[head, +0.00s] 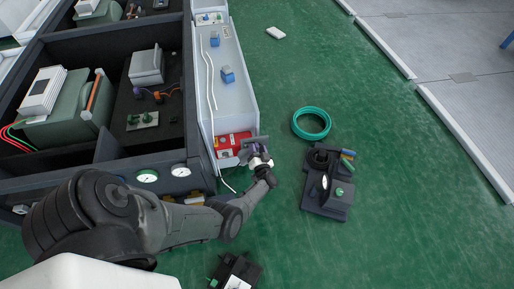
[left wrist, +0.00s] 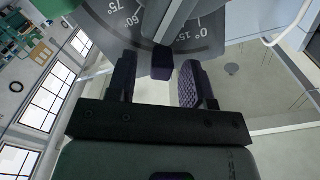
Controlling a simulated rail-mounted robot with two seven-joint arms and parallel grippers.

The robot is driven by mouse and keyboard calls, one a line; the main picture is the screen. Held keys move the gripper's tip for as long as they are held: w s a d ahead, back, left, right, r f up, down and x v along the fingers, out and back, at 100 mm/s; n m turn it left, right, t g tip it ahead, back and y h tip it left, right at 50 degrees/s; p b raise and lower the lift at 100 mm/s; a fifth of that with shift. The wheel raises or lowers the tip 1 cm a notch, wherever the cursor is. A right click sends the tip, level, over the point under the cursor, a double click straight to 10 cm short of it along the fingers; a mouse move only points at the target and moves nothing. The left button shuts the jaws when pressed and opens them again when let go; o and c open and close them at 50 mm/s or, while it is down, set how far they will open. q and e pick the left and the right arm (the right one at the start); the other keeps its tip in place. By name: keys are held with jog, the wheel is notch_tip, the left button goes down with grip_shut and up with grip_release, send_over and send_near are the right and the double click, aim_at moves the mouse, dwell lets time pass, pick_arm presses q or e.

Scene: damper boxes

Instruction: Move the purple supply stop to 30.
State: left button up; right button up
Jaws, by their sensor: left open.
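In the left wrist view a grey dial plate (left wrist: 112,14) carries white marks reading 75, 60, 15 and 0. A small dark, purplish block (left wrist: 162,66), which looks like the purple supply stop, sits at the plate's lower edge, between 60 and 15. My left gripper (left wrist: 158,88) is open, with one finger on each side of this block and gaps showing. In the head view my left gripper (head: 258,158) is at the front end of the pale panel, beside a red box (head: 232,143). The dial and stop cannot be made out there. My right gripper is not in view.
The pale panel (head: 236,88) holds blue parts and white tubes. Right of my gripper, a green ring (head: 311,123) and a dark device (head: 326,195) lie on the green floor (head: 410,200), which is clear farther right.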

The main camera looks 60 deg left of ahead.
pick_arm(q)
jog(key=p+v, duration=0.3)
jog(key=v, duration=1)
jog(key=shift+p, duration=0.4)
